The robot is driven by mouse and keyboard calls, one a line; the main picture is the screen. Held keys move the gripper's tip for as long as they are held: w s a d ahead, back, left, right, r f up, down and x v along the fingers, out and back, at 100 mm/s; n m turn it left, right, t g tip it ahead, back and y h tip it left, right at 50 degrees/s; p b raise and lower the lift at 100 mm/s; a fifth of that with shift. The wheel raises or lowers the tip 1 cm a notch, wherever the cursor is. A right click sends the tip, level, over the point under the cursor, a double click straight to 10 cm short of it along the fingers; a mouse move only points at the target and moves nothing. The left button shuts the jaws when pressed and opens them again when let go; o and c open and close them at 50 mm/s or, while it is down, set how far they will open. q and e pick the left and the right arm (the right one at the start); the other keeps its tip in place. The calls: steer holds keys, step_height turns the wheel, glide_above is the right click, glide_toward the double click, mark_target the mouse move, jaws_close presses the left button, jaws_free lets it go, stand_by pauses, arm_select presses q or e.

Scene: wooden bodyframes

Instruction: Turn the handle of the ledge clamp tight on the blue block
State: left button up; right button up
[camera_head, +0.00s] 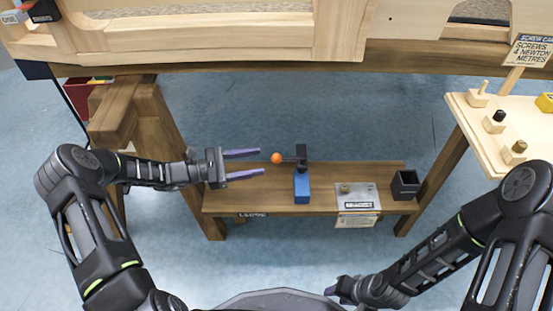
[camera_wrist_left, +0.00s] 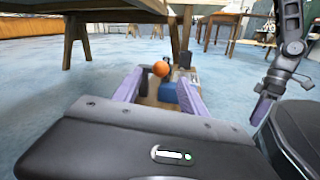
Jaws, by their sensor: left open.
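The ledge clamp (camera_head: 301,157) is dark, and its handle ends in an orange ball (camera_head: 277,158) pointing left. The blue block (camera_head: 302,189) sits on the wooden ledge (camera_head: 270,182), directly at the clamp. My left gripper (camera_head: 243,165) is open and empty, its two purple fingers pointing right toward the orange ball, which lies just beyond the fingertips.
A metal plate (camera_head: 362,197) with a small knob and a black open box (camera_head: 405,185) stand on the ledge to the right. A wooden bench leg (camera_head: 165,150) rises left of it. A side table (camera_head: 510,140) with pegs is at far right.

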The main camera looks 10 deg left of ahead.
mark_target(276, 159)
arm_select(q)
steer(key=b+x, duration=0.2)
steer(key=x, duration=0.4)
steer(key=shift+d+f, duration=0.1)
steer(key=shift+w+d, duration=0.15)
steer(key=shift+d, duration=0.25)
steer(key=shift+c, duration=0.3)
jaws_close()
stand_by(0.6)
